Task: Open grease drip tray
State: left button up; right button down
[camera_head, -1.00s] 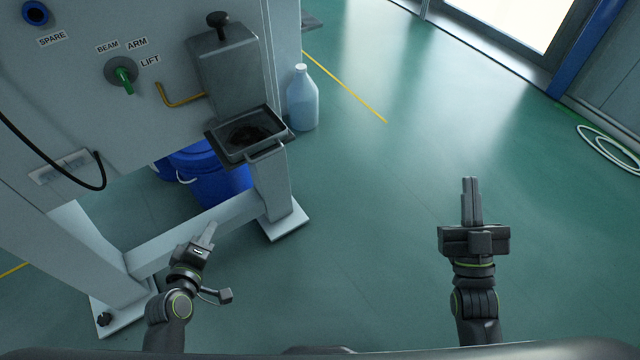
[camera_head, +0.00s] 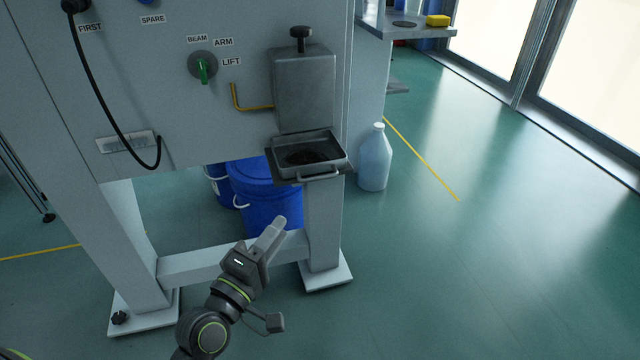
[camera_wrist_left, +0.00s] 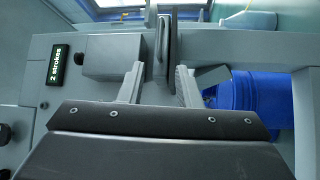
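The grease drip tray (camera_head: 285,165) is a shallow grey metal tray with dark grease in it. It sits below the grey reservoir box (camera_head: 304,88) on the machine panel. A bar handle (camera_head: 320,177) is on its front edge. My left gripper (camera_head: 272,228) is below and left of the tray, apart from it, pointing up towards it. In the left wrist view its two fingers (camera_wrist_left: 160,88) stand apart with nothing held. A narrow upright grey part, likely the tray edge and handle (camera_wrist_left: 168,40), shows beyond the gap between them. My right gripper is out of view.
Blue buckets (camera_head: 265,195) stand under the machine, behind its leg (camera_head: 322,225) and crossbar. A translucent bottle (camera_head: 375,160) stands right of the tray. A black cable (camera_head: 100,125) hangs at the left. The floor at the right is clear.

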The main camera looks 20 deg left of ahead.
pick_arm(q)
jog(key=x, duration=1.4)
jog(key=shift+w, duration=0.2)
jog(key=shift+d, duration=0.1)
grip_shut()
